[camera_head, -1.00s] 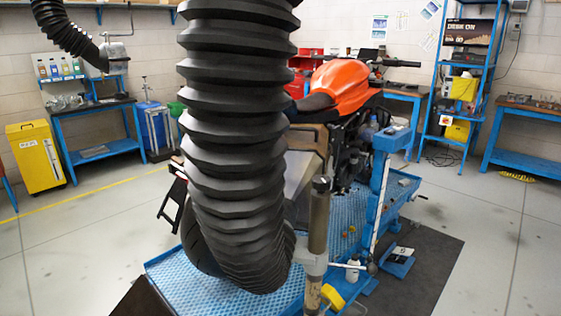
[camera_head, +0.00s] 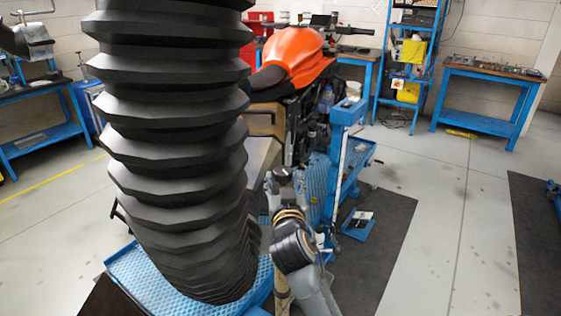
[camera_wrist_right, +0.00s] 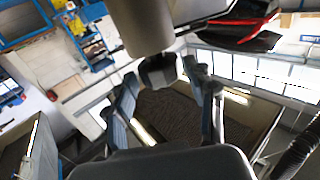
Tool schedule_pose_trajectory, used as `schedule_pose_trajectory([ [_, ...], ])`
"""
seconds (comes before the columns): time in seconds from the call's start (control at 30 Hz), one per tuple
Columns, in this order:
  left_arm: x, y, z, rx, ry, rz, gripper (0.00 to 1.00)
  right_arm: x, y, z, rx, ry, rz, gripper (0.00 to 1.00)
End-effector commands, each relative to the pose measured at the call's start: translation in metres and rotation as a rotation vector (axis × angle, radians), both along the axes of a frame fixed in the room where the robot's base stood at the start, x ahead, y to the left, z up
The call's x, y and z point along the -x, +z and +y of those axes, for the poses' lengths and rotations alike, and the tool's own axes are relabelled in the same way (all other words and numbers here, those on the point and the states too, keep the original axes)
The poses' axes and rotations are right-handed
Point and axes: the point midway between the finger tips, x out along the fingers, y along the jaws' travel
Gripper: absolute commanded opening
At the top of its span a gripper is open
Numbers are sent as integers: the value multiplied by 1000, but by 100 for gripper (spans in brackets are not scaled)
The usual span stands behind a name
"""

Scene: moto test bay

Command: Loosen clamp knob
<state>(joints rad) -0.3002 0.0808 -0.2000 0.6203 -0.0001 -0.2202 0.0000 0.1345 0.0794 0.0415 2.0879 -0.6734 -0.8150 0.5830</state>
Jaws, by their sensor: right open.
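A dark knob-like piece (camera_wrist_right: 158,71) shows in the right wrist view at the end of a thick beige-grey post (camera_wrist_right: 140,27); I take it as the clamp knob. My right gripper (camera_wrist_right: 163,84) is open, with one finger on each side of this piece; whether they touch it I cannot tell. In the head view my right gripper (camera_head: 284,188) is at the lower middle, beside the black ribbed hose, where the post stands. The arm hides most of the post there, and the knob cannot be made out clearly.
The big black ribbed hose (camera_head: 175,150) blocks much of the left. An orange motorcycle (camera_head: 297,58) stands behind on a blue lift (camera_head: 150,290). A blue lift post (camera_head: 342,150) rises right of my arm. The floor farther right is largely clear.

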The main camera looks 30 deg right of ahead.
Motion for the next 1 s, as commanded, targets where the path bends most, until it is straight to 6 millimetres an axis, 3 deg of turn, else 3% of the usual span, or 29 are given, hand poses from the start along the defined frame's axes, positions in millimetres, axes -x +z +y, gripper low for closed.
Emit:
schedule_pose_trajectory([
  [0.1,0,9,0,0,0,0,40,-22,3,-13,3,-1,2,55],
  [0.3,0,16,-1,1,0,0,40,-48,2,-28,2,0,1,55],
  [0.77,0,18,-1,1,0,0,40,-60,-1,-35,0,1,0,55],
  [0.83,0,18,-1,1,0,0,40,-60,-1,-35,0,1,0,47],
  [1.0,0,18,-1,1,0,0,40,-60,-1,-35,0,1,0,12],
])
